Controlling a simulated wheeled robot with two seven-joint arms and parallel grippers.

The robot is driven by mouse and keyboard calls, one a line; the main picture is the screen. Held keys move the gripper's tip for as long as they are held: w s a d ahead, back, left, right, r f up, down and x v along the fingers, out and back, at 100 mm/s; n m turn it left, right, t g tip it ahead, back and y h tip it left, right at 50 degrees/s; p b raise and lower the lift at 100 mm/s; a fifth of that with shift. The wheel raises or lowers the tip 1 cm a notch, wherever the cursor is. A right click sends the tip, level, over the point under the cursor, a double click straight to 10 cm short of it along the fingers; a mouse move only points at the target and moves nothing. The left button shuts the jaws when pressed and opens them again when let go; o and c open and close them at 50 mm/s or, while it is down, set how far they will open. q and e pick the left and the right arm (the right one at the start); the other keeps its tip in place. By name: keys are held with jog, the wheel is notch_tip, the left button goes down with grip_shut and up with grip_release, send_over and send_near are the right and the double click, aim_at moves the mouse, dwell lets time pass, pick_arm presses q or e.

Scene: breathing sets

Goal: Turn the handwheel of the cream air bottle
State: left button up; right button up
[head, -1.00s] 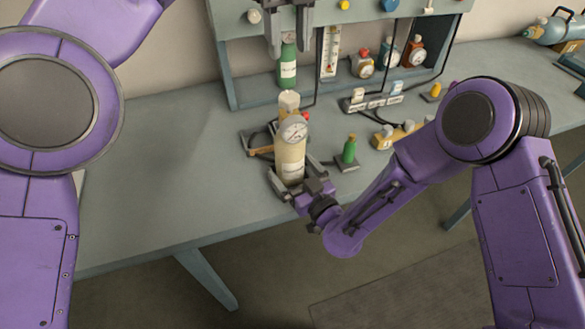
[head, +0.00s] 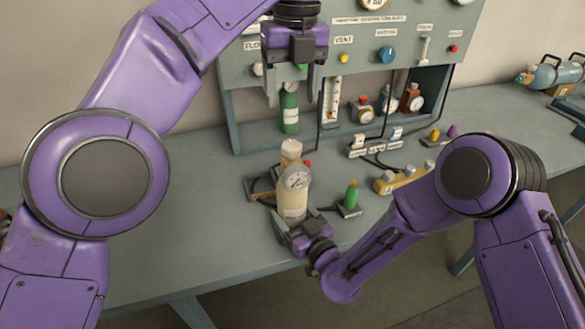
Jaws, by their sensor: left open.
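The cream air bottle (head: 292,203) stands upright near the bench's front edge, with a round gauge (head: 297,177) on its front. A cream knob-like top (head: 291,149) that looks like its handwheel sits above, and a small red part shows at its right. My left gripper (head: 293,98) is open and points down, above and behind the bottle's top in the picture, with nothing between its fingers. My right gripper (head: 301,222) has its fingers around the lower body of the cream bottle and appears shut on it. The exact finger contact is partly hidden.
A grey panel stand (head: 236,118) with a taller green bottle (head: 289,110) is behind. The bench is clear at left.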

aim_at(292, 145)
pick_arm(q)
jog(key=f+m, duration=0.6)
jog(key=s+f+m, duration=0.1)
jog(key=f+m, duration=0.2)
jog(key=shift+f+h, duration=0.2)
jog(key=shift+h, duration=0.1)
jog(key=c, duration=1.1)
